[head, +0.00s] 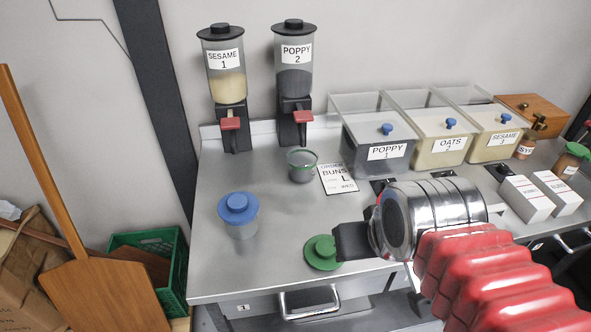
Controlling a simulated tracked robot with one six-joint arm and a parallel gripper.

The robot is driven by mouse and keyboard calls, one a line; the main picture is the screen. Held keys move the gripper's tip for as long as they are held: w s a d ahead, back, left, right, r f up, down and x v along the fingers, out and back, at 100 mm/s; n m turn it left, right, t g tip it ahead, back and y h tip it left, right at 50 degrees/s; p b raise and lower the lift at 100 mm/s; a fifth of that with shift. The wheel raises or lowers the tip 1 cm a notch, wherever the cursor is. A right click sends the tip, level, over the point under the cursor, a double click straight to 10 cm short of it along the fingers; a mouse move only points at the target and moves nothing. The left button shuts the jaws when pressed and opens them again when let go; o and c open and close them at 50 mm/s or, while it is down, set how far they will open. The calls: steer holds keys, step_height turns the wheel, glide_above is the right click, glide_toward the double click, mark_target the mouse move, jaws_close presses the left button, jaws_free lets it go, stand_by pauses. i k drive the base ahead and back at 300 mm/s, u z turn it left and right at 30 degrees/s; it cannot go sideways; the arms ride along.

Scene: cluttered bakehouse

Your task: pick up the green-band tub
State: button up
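The green-band tub (302,168) is a small clear tub with a green rim. It stands open on the steel counter below the POPPY 2 dispenser, with something dark inside. A round green lid (322,253) with a knob lies apart from it near the counter's front edge. My gripper (352,242) reaches in from the right, to the right of the green lid in the picture and nearer the front than the tub. It is apart from the tub. Only one dark finger block shows clearly, so its opening cannot be judged.
A blue-lidded tub (238,217) stands left of the green-band tub. An order card (338,179) lies just right of it. The SESAME 1 dispenser (225,84) and POPPY 2 dispenser (294,80) stand behind. Labelled bins (380,145) line the back right. White boxes (526,199) stand at right.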

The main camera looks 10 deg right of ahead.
mark_target(302, 161)
steer(key=u, duration=3.05)
steer(key=k, duration=0.8)
steer(key=z, duration=0.25)
